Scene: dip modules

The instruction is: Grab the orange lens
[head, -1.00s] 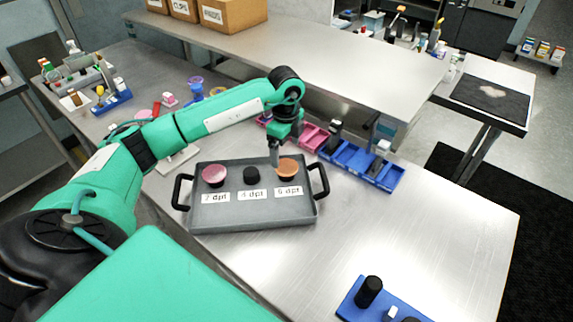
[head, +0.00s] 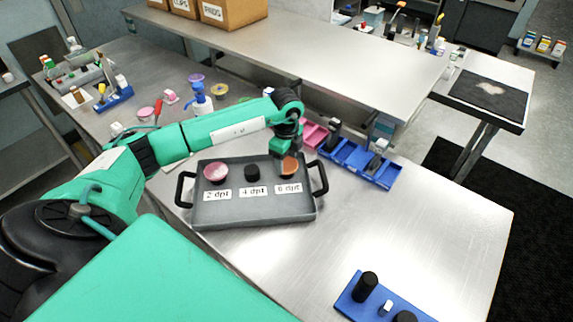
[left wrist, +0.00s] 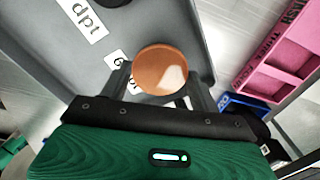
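The orange lens (head: 291,165) is at the right end of the grey tray (head: 255,213), behind the right-hand dpt label. In the left wrist view the round orange lens (left wrist: 160,68) is in the middle, in front of my gripper. My left gripper (head: 286,163) points down at the lens and partly hides it in the head view. In the left wrist view its two fingers (left wrist: 160,90) are spread, one on each side of the lens. I cannot tell if they touch it. My right gripper is not in view.
The tray also holds a pink lens (head: 216,172) and a black round piece (head: 252,172), and has black side handles. Blue bins (head: 362,163) and pink bins (head: 313,134) stand behind it. A blue holder (head: 380,302) lies at the front right.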

